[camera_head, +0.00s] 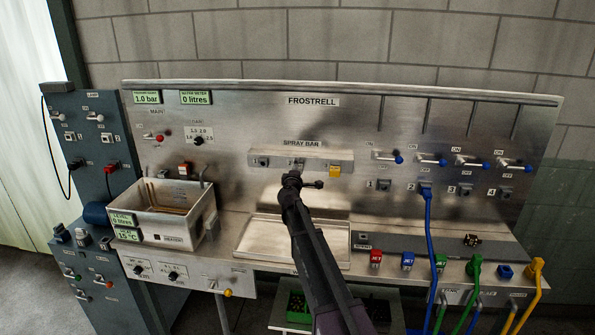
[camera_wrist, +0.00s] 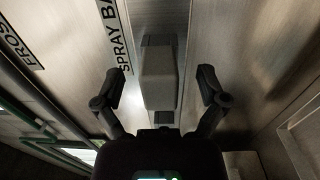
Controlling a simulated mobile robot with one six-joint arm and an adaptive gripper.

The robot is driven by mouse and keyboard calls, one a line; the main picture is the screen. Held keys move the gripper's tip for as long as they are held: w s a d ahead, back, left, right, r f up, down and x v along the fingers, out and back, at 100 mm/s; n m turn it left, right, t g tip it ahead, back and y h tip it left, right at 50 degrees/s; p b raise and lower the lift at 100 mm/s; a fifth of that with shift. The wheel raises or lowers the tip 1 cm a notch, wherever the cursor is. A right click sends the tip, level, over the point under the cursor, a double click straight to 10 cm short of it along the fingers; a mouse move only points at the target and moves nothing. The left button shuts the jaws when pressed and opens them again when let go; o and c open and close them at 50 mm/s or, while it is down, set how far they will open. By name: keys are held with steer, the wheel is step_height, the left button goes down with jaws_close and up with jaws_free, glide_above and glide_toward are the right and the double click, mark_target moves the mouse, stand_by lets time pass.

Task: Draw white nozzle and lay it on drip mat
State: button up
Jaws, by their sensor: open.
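The spray bar (camera_head: 318,157) is a metal rail high on the panel, with a yellow nozzle (camera_head: 335,170) at its right. In the wrist view a pale block, which looks like the white nozzle (camera_wrist: 158,78), sits in the rail between my open fingers. My gripper (camera_head: 303,181) is in front of the rail's middle and largely hides that nozzle in the head view. The fingers also show in the wrist view (camera_wrist: 163,78), apart from the block on both sides. A shallow pale tray (camera_head: 262,241) lies below; I cannot tell whether it is the drip mat.
A metal basin (camera_head: 160,225) stands at the left. Blue (camera_head: 429,240), green and yellow hoses hang at the right. Levers stick out above them.

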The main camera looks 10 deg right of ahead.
jaws_close()
steer(key=shift+s+a, duration=0.1)
steer(key=shift+s, duration=0.15)
steer(key=shift+s+a, duration=0.15)
steer(key=shift+s, duration=0.3)
steer(key=shift+s, duration=0.25)
steer(key=shift+s+a, duration=0.3)
steer(key=shift+s, duration=0.35)
steer(key=shift+s+a, duration=0.1)
steer(key=shift+s, duration=0.25)
steer(key=shift+s+a, duration=0.2)
steer(key=shift+s, duration=0.45)
